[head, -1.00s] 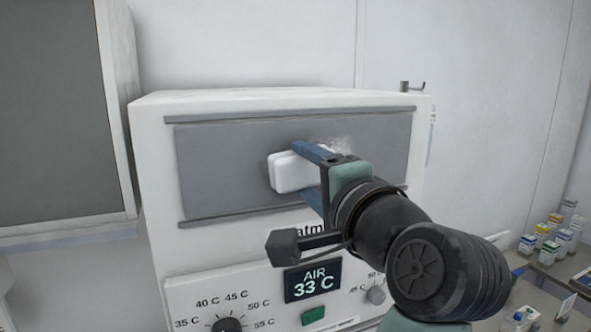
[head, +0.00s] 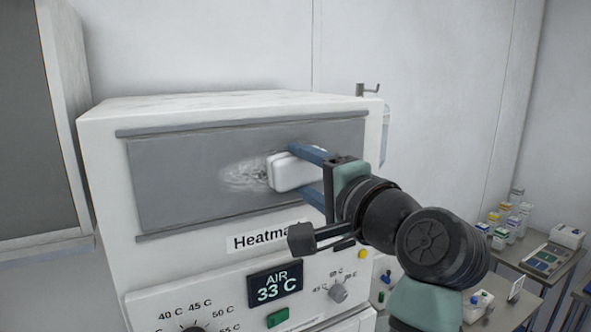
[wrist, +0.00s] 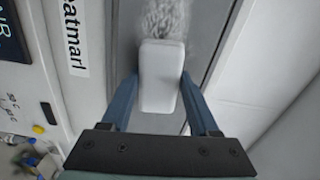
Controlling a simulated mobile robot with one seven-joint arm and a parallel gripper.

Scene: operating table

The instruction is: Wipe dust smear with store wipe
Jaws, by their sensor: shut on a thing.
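My gripper (head: 306,172) is shut on a white wipe (head: 284,174), a rounded block held between its two blue fingers. The wipe is at the grey panel (head: 180,190) on the front of the white Heatmat cabinet. A pale dust smear (head: 243,175) shows on the panel just left of the wipe. In the wrist view the wipe (wrist: 160,78) sits between the fingers, and the smear (wrist: 165,18) shows just beyond its far end. Whether the wipe touches the panel I cannot tell. The panel behind the wipe is hidden.
Below the panel are the Heatmat label, a display (head: 275,287) reading AIR 33 C, and knobs (head: 338,292). A hook (head: 366,90) stands at the cabinet's top right. Tables with bottles (head: 505,225) and boxes are at the right. A grey-fronted wall unit (head: 38,130) is at the left.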

